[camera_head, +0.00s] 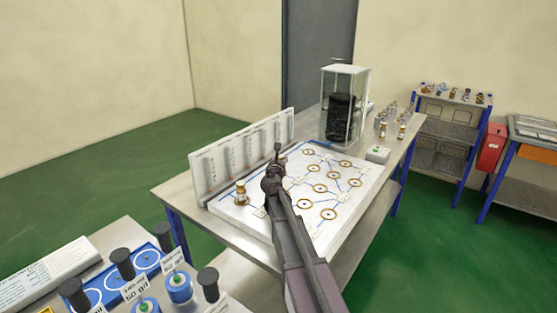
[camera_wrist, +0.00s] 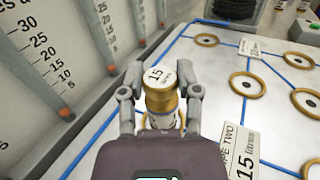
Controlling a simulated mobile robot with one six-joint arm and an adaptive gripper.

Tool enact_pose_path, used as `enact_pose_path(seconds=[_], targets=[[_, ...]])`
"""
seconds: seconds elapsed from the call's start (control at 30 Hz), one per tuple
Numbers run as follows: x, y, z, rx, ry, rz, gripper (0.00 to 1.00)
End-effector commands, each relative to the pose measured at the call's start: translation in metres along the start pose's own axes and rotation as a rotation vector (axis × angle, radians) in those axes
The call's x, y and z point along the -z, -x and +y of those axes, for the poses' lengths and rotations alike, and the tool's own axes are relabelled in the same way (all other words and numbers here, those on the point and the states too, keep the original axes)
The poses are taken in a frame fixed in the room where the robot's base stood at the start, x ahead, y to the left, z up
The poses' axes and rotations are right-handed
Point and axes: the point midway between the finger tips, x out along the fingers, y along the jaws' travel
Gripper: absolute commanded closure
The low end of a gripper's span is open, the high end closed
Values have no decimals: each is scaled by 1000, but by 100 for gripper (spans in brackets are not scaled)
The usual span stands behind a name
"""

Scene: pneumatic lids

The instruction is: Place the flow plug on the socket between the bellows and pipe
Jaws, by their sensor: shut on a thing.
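My gripper (camera_head: 273,172) is over the white board (camera_head: 325,240), near its back left side. In the wrist view my gripper (camera_wrist: 160,93) is shut on a flow plug (camera_wrist: 162,77) with a white top marked 15 and a gold collar. The plug looks upright; whether its base touches the board cannot be told. The board carries several gold ring sockets (camera_head: 320,188), joined by blue lines; empty ones show in the wrist view (camera_wrist: 243,84). Black bellows (camera_head: 340,115) stand in a clear case at the board's far end. The head view hides the held plug behind my arm.
A gauge panel (camera_head: 240,155) with several scales runs along the board's left edge, close to my gripper. Another brass-coloured plug (camera_head: 240,192) stands on the board's left part. Several small bottle-like plugs (camera_head: 401,131) stand at the table's far right, beyond a small box (camera_head: 378,154).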

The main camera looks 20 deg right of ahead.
Motion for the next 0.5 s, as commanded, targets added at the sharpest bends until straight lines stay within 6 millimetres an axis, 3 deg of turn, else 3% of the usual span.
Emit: enact_pose_path(seconds=[0.2, 0.23, 0.33, 0.5], targets=[[4, 0, 0, 0, 0, 0, 100], [4, 0, 0, 0, 0, 0, 54], [3, 0, 0, 1, 0, 0, 24], [3, 0, -1, 1, 0, 0, 22]])
